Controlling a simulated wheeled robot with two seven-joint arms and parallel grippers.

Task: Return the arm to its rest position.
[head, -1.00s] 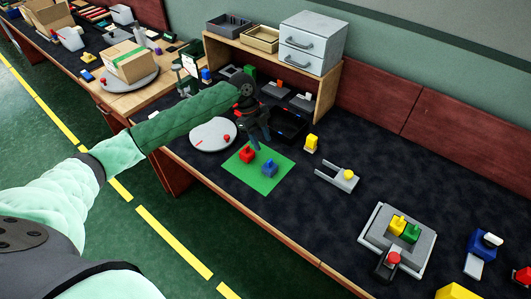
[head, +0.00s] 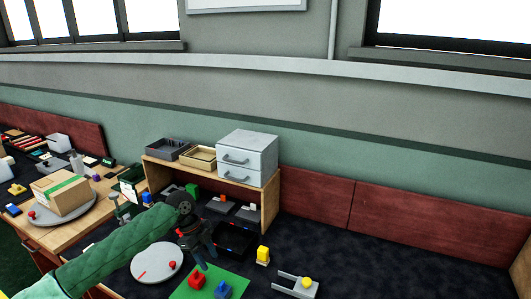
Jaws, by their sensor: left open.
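My left arm comes in from the lower left in a green sleeve. My left gripper (head: 203,257) is open and empty, over the bench just behind the green mat (head: 185,291). A red block (head: 196,281) and a blue block (head: 222,289) stand on the mat, in front of the fingers and apart from them. The gripper partly hides the black tray (head: 236,241) behind it. My right gripper is not in view.
A round white plate (head: 157,262) lies left of the gripper. A wooden shelf (head: 268,205) with a grey drawer unit (head: 248,157) stands close behind. A yellow block (head: 263,255) and a grey fork-shaped holder (head: 304,290) are to the right. The dark bench top (head: 400,265) farther right is clear.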

